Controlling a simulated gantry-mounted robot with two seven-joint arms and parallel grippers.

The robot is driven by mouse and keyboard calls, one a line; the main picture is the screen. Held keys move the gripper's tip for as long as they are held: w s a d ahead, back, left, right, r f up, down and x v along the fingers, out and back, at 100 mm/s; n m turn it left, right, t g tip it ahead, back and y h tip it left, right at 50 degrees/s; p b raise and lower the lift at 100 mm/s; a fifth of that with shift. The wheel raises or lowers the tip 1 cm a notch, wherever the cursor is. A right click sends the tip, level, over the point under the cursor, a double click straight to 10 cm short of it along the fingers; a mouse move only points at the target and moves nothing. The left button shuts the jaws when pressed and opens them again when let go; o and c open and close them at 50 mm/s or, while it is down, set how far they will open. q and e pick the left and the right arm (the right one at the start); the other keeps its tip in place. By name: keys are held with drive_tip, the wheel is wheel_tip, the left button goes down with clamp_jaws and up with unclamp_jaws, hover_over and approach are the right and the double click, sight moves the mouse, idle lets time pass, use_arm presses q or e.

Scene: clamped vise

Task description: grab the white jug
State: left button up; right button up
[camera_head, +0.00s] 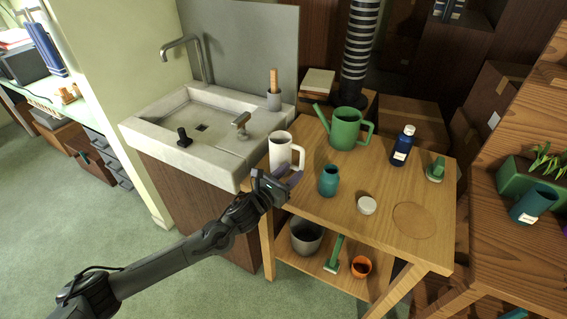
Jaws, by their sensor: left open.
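The white jug (281,150) stands upright at the left end of the wooden table, near the sink. Its handle is on its right side. My left gripper (276,178) is open in front of the jug, and its fingers overlap the jug's lower part in the picture. I cannot tell whether the fingers touch the jug or reach around it. The jug's base is hidden behind the gripper. My right gripper is not in view.
On the wooden table (300,200), a teal vase (328,181) stands just right of the gripper. A green watering can (346,130) is behind it. The sink (180,158) adjoins on the left.

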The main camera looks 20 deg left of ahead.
sight(301, 161)
use_arm(q)
drive_tip(key=shift+a+r+x, duration=0.1)
drive_tip(key=shift+r+x, duration=0.05)
drive_tip(key=shift+x, duration=1.55)
drive_tip(key=shift+a+r+x, duration=0.1)
drive_tip(key=shift+a+x, duration=0.05)
drive_tip(key=shift+x, duration=1.55)
clamp_jaws()
